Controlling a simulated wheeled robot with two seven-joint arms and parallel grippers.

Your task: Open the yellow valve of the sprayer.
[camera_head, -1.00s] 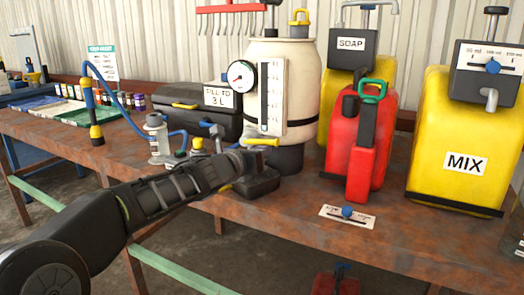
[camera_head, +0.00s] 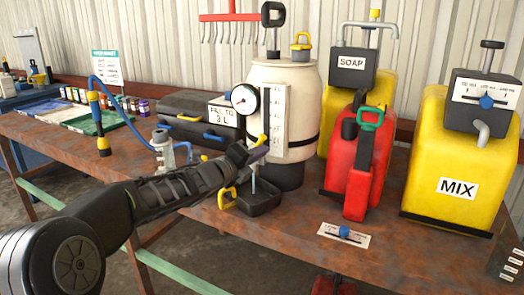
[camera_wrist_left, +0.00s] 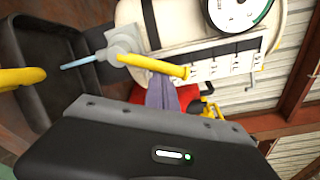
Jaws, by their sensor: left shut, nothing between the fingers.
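The sprayer is a cream tank (camera_head: 290,75) with a round gauge and black base. Its yellow valve lever (camera_head: 262,140) is tilted up in the head view. The lever (camera_wrist_left: 150,66) joins a grey spout (camera_wrist_left: 124,46) in the wrist view. A thin pale blue line, looking like a stream, runs from the spout to the black tray (camera_head: 262,203). My left gripper (camera_head: 260,153) is shut and empty, its tips close against the lever; whether they touch is unclear. The fingers (camera_wrist_left: 162,92) partly cover the view behind. My right gripper is out of view.
A red can (camera_head: 345,185) and yellow SOAP (camera_head: 352,90) and MIX (camera_head: 455,150) containers stand right of the sprayer. A black case (camera_head: 180,108) and a metal fitting with blue hose (camera_head: 163,150) are left. The bench front (camera_head: 290,245) is mostly clear.

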